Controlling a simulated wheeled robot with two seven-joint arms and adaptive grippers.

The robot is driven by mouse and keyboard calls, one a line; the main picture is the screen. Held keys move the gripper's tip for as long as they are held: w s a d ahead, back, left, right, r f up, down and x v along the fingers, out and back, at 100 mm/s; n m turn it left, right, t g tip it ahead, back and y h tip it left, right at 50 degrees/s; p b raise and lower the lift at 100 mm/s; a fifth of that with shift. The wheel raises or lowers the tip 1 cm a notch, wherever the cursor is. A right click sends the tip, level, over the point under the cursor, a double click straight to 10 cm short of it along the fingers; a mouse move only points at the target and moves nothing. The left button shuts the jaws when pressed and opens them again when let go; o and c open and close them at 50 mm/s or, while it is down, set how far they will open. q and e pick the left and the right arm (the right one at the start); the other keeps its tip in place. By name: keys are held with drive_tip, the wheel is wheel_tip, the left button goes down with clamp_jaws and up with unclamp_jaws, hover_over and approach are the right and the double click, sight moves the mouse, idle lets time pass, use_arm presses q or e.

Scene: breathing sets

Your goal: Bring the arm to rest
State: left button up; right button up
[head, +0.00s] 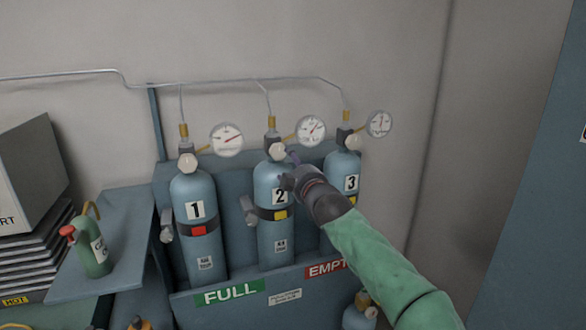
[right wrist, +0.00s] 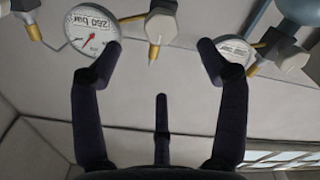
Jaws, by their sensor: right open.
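My right arm (head: 385,265) comes in from the lower right of the head view, in a green sleeve. Its right gripper (head: 289,170) is at the upper part of cylinder 2 (head: 272,235), just below that cylinder's valve (head: 277,149). In the right wrist view the fingers of the right gripper (right wrist: 162,65) are spread wide with nothing between them. A white valve knob (right wrist: 160,28) shows beyond the gap between the fingertips. Whether the gripper touches the cylinder cannot be told. My left gripper is not in view.
Cylinder 1 (head: 198,240) and cylinder 3 (head: 342,170) stand on either side in the blue rack (head: 240,283). Round gauges (head: 226,139) and a thin pipe (head: 225,83) are above. A small green bottle (head: 92,255) stands on a shelf at left. A blue panel (head: 540,190) is at right.

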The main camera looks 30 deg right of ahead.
idle(0.3)
drive_tip(key=w+a+f+n+g+y+p, duration=0.1)
drive_tip(key=w+a+f+n+g, duration=0.2)
drive_tip(key=f+n, duration=0.6)
drive_tip(key=w+a+f+n+g+y+p, duration=0.1)
drive_tip(key=w+a+f+n+g, duration=0.15)
drive_tip(key=f+n, duration=0.7)
drive_tip(key=s+a+f+n+g+y+p, duration=0.15)
drive_tip(key=s+a+f+n, duration=0.35)
drive_tip(key=f, duration=0.7)
drive_tip(key=s+a+f+n+g, duration=0.1)
drive_tip(key=a+f+n+g, duration=0.2)
drive_tip(key=f+n, duration=0.75)
drive_tip(key=s+a+f+n+g+y+p, duration=0.1)
drive_tip(key=s+a+f+n+g, duration=0.1)
drive_tip(key=s+a+f+n, duration=0.4)
drive_tip(key=s+a+f+n+g+y+p, duration=0.1)
drive_tip(key=s+a+f+n, duration=0.2)
drive_tip(key=s+f+n, duration=0.6)
drive_tip(key=s+a+f+n+g+y+p, duration=0.1)
drive_tip(key=s+a+f+n+g, duration=0.1)
drive_tip(key=s+a+n, duration=0.2)
drive_tip(key=s+a+f+n+g+y+p, duration=0.1)
drive_tip(key=s+a+n, duration=0.4)
drive_tip(key=s+n, duration=0.5)
drive_tip(key=shift+s+a+f+n+g+y, duration=0.3)
drive_tip(key=shift+s+f+g+y, duration=0.2)
drive_tip(key=shift+s+f, duration=0.55)
